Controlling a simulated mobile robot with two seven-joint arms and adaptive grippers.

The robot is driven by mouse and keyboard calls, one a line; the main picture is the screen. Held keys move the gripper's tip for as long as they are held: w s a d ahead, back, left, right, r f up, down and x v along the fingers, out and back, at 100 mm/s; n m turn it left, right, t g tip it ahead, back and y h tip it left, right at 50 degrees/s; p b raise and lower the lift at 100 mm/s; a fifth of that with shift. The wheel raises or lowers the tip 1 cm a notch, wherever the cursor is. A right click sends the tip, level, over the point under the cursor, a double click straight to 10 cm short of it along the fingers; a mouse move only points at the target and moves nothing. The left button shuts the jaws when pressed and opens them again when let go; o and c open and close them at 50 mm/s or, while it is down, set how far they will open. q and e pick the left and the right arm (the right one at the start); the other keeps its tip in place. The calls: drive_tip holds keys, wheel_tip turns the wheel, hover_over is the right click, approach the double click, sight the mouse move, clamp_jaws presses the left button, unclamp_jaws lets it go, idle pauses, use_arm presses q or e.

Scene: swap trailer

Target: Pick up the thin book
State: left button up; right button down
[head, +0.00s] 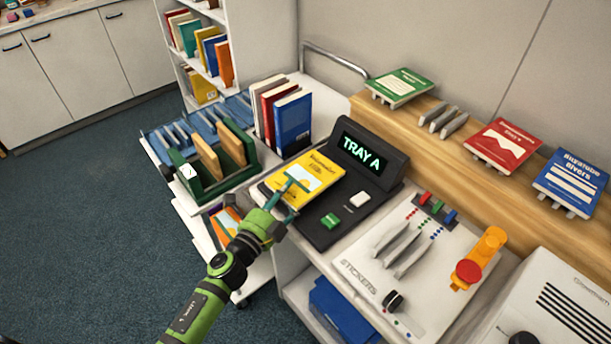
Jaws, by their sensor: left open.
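A yellow book (323,165) lies flat, cover up, on the black console with the lit "TRAY A" display (362,153). It looks thin, but I cannot tell for sure that it is the task's thin book. My left gripper (290,186) is open, with its fingers over the book's near left part, in front of the cover picture. I cannot tell whether the fingers touch the book. The gripper hides part of the cover and near edge. My right gripper is not in view.
A cart on the left bears a green tray (209,184), a blue slotted rack (157,141) and upright books (292,121). A sticker panel (385,265) with levers is right of the console. Green (399,85), red (503,143) and blue (570,182) books rest on the wooden ledge.

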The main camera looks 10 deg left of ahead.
use_arm(q)
clamp_jaws()
drive_tip(key=shift+r, duration=0.1)
